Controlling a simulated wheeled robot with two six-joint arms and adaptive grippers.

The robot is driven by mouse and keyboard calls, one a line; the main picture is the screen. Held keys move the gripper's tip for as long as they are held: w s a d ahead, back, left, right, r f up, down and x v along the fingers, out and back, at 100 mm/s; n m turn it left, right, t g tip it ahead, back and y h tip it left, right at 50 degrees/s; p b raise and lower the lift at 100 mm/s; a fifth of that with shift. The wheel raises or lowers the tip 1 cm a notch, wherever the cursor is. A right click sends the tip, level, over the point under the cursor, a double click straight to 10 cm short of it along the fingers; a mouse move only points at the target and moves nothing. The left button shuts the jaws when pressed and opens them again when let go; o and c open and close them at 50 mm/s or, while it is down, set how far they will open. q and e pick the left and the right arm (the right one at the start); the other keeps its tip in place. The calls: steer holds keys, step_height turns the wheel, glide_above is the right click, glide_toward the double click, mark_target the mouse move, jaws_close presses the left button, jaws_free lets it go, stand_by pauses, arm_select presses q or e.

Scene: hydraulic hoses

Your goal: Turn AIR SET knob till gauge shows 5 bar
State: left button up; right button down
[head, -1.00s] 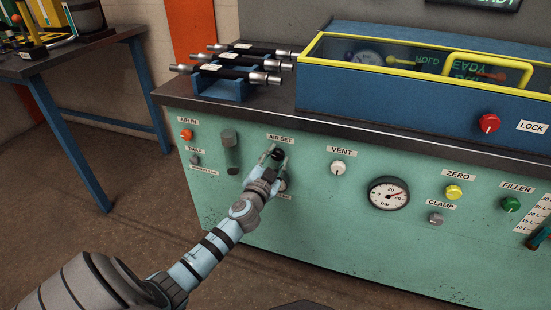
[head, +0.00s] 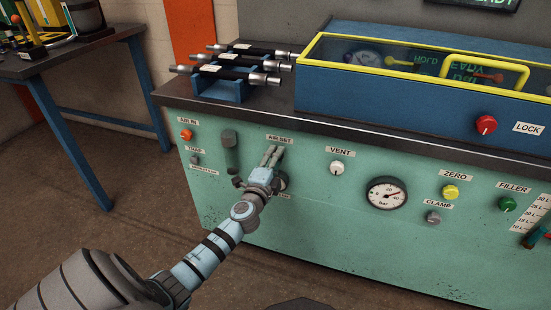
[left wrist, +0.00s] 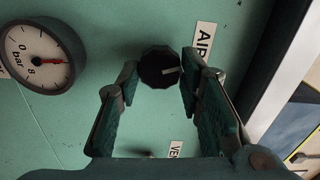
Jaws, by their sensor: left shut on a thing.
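The AIR SET knob (left wrist: 160,67) is black and many-sided with a pale pointer line, seen in the left wrist view. My left gripper (head: 272,156) is at it below the AIR SET label (head: 280,139) and hides it in the head view. In the left wrist view its fingers (left wrist: 158,82) are on either side of the knob, shut on it. The gauge (left wrist: 40,58) beside the knob is marked 0, bar and 8; its red needle points to mid-scale, but the exact value is too small to read. My right gripper is out of view.
The green panel also carries a VENT knob (head: 337,167), a larger bar gauge (head: 386,193), a yellow ZERO button (head: 450,192) and a grey vertical cylinder (head: 230,152). Hoses (head: 237,72) lie on a blue rack on the bench above. Open floor is to the left.

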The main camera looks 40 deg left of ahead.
arm_select(q)
steer(key=shift+m, duration=0.9)
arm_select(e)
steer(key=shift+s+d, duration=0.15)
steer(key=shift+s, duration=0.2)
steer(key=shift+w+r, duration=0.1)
arm_select(q)
steer(key=o, duration=1.2)
steer(key=shift+c, duration=0.2)
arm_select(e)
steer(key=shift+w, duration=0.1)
arm_select(q)
steer(key=v, duration=1.2)
